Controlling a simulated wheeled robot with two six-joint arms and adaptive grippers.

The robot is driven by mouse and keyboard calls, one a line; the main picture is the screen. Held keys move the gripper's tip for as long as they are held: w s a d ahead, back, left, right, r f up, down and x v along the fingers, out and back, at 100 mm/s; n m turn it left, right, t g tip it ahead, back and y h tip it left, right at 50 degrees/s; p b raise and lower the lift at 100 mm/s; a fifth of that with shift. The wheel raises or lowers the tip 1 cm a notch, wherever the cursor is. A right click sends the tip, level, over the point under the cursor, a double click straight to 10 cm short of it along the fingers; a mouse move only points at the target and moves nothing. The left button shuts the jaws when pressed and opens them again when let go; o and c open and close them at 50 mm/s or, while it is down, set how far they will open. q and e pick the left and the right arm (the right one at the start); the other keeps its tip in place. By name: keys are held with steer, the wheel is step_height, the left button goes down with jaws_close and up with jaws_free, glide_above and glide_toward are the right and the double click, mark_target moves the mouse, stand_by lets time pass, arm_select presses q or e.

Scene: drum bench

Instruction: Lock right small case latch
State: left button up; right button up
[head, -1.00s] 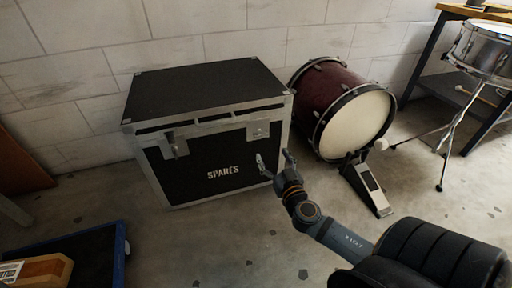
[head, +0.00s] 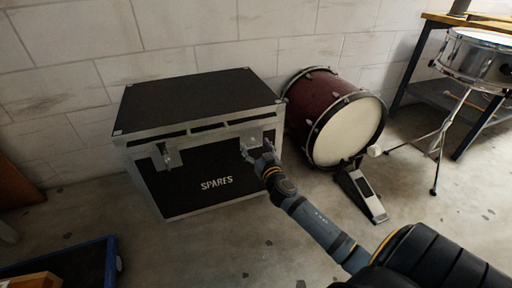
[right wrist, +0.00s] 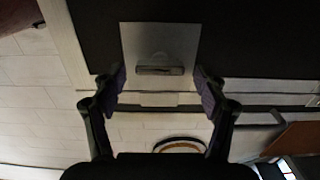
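The case (head: 140,122) is a large black box with silver edging and "SPARES" on its front, its lid down. The right latch (head: 252,136) is a pale metal plate at the front's upper right, partly covered by my right gripper (head: 257,149). In the right wrist view, the latch plate (right wrist: 160,40) with its small dark bar lies between and just beyond the fingertips. My right gripper (right wrist: 161,82) is open, with nothing between its fingers; contact with the latch cannot be told. The left latch (head: 168,156) sits at the front's left. My left gripper is not in view.
A red bass drum (head: 312,105) with a pedal (head: 361,192) stands right of the case. A snare drum (head: 470,58) on a stand is farther right. A blue-rimmed tray (head: 110,262) lies at lower left. The floor before the case is clear.

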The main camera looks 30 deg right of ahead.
steer(key=c, duration=1)
steer(key=shift+c, duration=0.2)
steer(key=n, duration=0.3)
steer(key=shift+n+p, duration=0.35)
steer(key=shift+n, duration=0.05)
steer(key=n+p, duration=0.1)
steer(key=n, duration=0.3)
steer(key=shift+a+n, duration=0.15)
steer(key=shift+n, duration=0.15)
steer(key=n, duration=0.4)
steer(key=shift+f+p, duration=0.1)
steer(key=shift+p, duration=0.3)
steer(key=n, duration=0.4)
steer(key=shift+a+f+n+p, duration=0.1)
steer(key=shift+n+p, duration=0.2)
steer(key=shift+p, duration=0.1)
